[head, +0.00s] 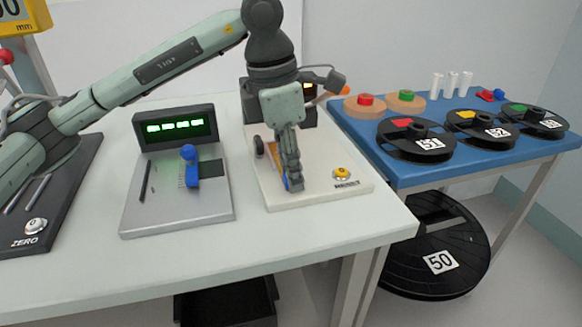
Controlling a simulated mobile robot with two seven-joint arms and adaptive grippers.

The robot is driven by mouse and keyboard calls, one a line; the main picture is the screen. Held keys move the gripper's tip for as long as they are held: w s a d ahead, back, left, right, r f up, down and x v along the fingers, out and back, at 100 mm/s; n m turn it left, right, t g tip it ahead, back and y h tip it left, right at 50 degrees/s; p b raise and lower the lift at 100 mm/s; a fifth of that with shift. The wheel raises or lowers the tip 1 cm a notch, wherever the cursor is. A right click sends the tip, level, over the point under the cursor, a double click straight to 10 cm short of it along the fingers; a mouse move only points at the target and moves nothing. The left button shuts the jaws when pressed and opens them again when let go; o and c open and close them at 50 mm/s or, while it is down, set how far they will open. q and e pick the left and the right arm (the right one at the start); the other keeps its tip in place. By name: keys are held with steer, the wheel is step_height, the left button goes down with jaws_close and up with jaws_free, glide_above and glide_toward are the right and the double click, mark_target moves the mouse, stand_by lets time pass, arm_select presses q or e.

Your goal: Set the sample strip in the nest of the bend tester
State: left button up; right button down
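My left gripper (291,183) points down over a cream base (322,191) with a RESET marking, which looks like the bend tester. Its fingers look close together, seen nearly edge-on. A small blue piece (286,183) shows at the fingertips; I cannot tell whether it is held or what it belongs to. An orange-yellow piece (270,148) and a dark round knob (260,146) show on the base left of the gripper. The nest is not clearly visible behind the fingers, and I cannot make out the sample strip for sure. My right gripper is not in view.
A grey device with a green display (175,128) and blue lever (190,167) stands left of the base. A blue table (400,174) at right holds several black reels (415,146). The white table's front is clear.

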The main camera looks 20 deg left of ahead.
arm_select(q)
steer(key=shift+o, duration=1.4)
steer(key=shift+r, duration=0.3)
step_height(320, 180, up, 12)
steer(key=s+a, duration=0.1)
steer(key=shift+a+f, duration=0.2)
steer(key=shift+a, duration=0.05)
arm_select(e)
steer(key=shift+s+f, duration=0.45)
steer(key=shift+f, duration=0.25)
